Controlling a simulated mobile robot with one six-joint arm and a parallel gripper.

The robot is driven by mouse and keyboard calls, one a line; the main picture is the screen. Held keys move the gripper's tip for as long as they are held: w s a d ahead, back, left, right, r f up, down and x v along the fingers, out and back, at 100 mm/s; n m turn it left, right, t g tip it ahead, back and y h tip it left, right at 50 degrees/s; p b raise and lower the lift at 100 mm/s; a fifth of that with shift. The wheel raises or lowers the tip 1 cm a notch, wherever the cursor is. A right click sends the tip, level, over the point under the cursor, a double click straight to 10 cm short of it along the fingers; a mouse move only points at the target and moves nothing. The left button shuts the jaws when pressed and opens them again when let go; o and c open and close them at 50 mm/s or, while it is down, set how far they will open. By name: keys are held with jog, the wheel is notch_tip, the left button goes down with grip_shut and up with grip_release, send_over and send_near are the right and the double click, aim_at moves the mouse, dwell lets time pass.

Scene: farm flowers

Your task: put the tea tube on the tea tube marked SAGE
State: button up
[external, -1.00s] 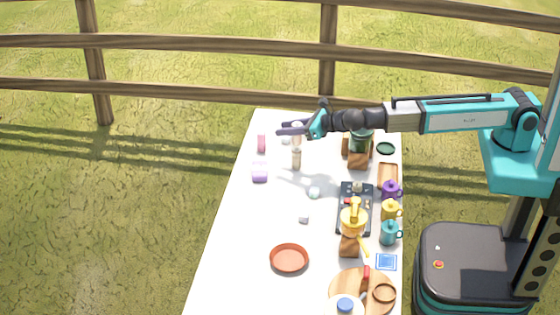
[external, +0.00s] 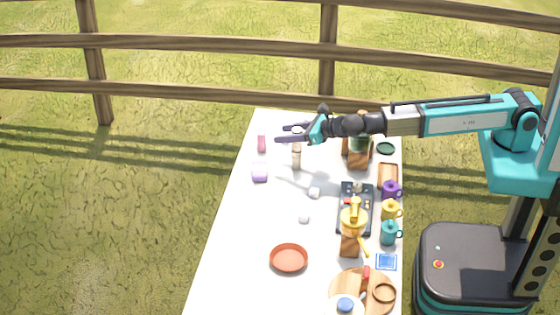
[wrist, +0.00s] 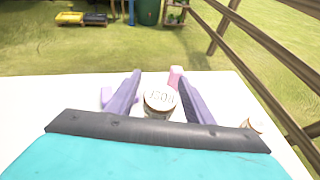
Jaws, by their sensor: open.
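A pale tea tube with a white lettered lid (wrist: 159,100) stands upright between my open fingers in the wrist view; its lettering is hard to read. In the external view its top (external: 297,130) shows between the fingers. Directly below is a tube with a tan band (external: 296,158), upright on the table; the upper tube appears to stand on it, though the lower finger hides the join. My gripper (external: 293,133) is open around the upper tube, with a gap between the fingers. I cannot read SAGE on any tube.
Another pale lidded tube (wrist: 252,124) stands to the right in the wrist view. Mugs, a black tray and a yellow grinder crowd the right side. The table's (external: 235,250) left front is clear.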

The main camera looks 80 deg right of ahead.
jog(key=shift+r, duration=0.1)
jog(key=b+v, duration=0.7)
jog(key=v, duration=0.4)
jog(key=shift+s+a, duration=0.15)
jog(key=shift+s, duration=0.25)
dwell(0.6)
jog(key=shift+r+b, duration=0.2)
jog(key=shift+b, duration=0.1)
dwell(0.4)
